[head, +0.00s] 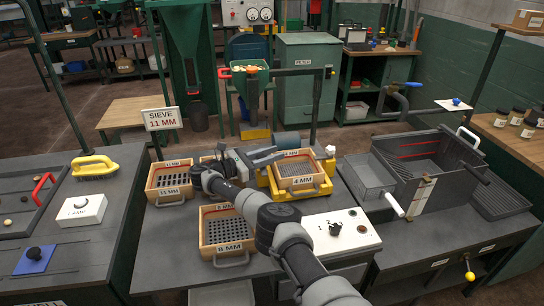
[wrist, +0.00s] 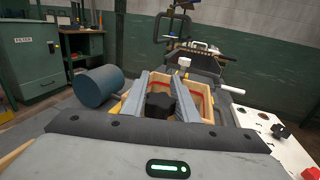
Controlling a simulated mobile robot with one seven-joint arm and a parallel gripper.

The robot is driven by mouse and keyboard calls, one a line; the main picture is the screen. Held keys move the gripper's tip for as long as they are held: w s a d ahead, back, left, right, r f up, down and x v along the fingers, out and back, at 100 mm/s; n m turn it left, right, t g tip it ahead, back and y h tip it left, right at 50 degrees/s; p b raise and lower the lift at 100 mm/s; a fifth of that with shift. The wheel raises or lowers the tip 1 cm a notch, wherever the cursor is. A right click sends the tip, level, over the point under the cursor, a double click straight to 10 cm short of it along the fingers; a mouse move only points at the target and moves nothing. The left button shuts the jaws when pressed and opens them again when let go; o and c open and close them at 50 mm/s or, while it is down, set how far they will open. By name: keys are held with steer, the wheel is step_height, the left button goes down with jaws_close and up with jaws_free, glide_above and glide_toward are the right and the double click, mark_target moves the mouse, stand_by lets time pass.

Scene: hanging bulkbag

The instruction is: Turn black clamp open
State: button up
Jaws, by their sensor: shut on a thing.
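The black clamp (wrist: 160,103) shows in the wrist view as a dark, faceted knob between my two grey fingers. My gripper (wrist: 160,97) is shut on it, one finger on each side. Just beyond it is a wooden sieve box (wrist: 207,100) with a red inner edge. In the head view my gripper (head: 275,157) reaches in from the left over the yellow sieve stand (head: 325,187), which holds the 4 MM sieve (head: 299,181). I cannot make out the clamp in the head view. How far it is turned cannot be told.
A blue-grey cylinder (wrist: 98,87) stands close left of my fingers. A white knob (wrist: 184,62) rises behind the sieve. An 8 MM sieve (head: 227,246) and an 11 MM sieve (head: 165,191) lie on the bench. A white control panel (head: 318,246) with a black knob is at front right.

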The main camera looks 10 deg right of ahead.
steer(key=shift+r, duration=0.1)
steer(key=o, duration=1.1)
steer(key=shift+b+v, duration=1.85)
steer(key=shift+v, duration=6.85)
steer(key=shift+r, duration=0.1)
